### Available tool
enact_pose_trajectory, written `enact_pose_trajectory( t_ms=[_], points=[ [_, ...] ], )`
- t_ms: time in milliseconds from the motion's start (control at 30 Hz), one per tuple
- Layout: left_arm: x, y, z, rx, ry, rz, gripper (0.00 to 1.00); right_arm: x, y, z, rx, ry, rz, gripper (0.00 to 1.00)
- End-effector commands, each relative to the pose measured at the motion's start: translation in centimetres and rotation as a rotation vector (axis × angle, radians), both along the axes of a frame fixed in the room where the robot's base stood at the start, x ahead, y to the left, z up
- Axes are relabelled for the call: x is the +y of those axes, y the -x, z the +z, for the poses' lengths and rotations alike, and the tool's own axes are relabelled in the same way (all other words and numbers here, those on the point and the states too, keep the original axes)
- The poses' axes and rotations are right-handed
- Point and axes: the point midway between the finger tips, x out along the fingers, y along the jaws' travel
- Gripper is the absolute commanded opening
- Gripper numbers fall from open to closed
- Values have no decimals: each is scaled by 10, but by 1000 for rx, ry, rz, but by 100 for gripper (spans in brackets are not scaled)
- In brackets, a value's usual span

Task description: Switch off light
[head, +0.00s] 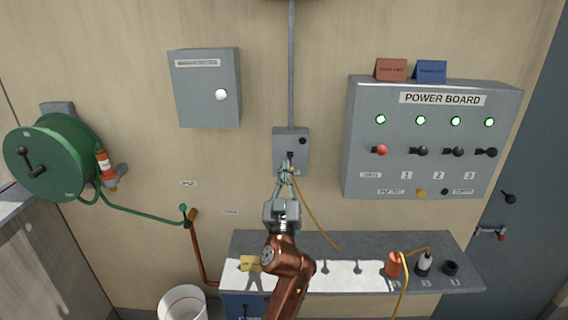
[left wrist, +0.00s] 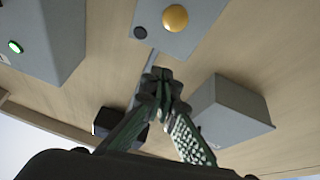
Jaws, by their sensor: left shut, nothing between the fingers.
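A small grey wall box (head: 277,140) hangs at the middle of the head view, with a conduit running up from it. In the left wrist view, this box (left wrist: 200,35) carries a yellow dome (left wrist: 175,17) and a small black round part (left wrist: 140,32). My left gripper (head: 289,160) is shut and empty in front of the box, hiding its lower part in the head view. In the left wrist view, the fingertips (left wrist: 163,85) appear below the dome, apart from it in the picture; contact cannot be told. The power board (head: 400,133) shows lit green lamps and a red-tipped lever (head: 381,150).
A grey cabinet (head: 207,92) with a white knob is at upper left. A green reel (head: 55,160) with hose hangs at far left. A shelf (head: 350,249) below holds an orange cup-like item (head: 393,264) and plugs. A yellow cord (head: 312,207) hangs beside my gripper.

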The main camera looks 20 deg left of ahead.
Motion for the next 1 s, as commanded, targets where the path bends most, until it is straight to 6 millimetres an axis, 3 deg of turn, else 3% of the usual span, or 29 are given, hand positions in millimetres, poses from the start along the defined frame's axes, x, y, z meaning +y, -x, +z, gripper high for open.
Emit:
enact_pose_trajectory(
  t_ms=[33,100,200,433,633,1000],
  points=[
    [-4,8,8,-2,4,-5,0,0,-3,9,-4,0,0,40],
    [-6,19,-14,3,4,-4,0,-1,-2,0,-4,1,1,40],
    [-8,35,-31,3,4,-1,0,-1,5,-4,6,2,-1,40],
    [-12,65,-56,2,3,3,0,-2,5,-11,9,2,1,40],
    [-16,76,-63,-1,1,2,0,-2,5,-13,8,2,1,40],
    [-17,76,-63,-1,0,1,0,-2,5,-12,8,2,1,40]
  ],
)
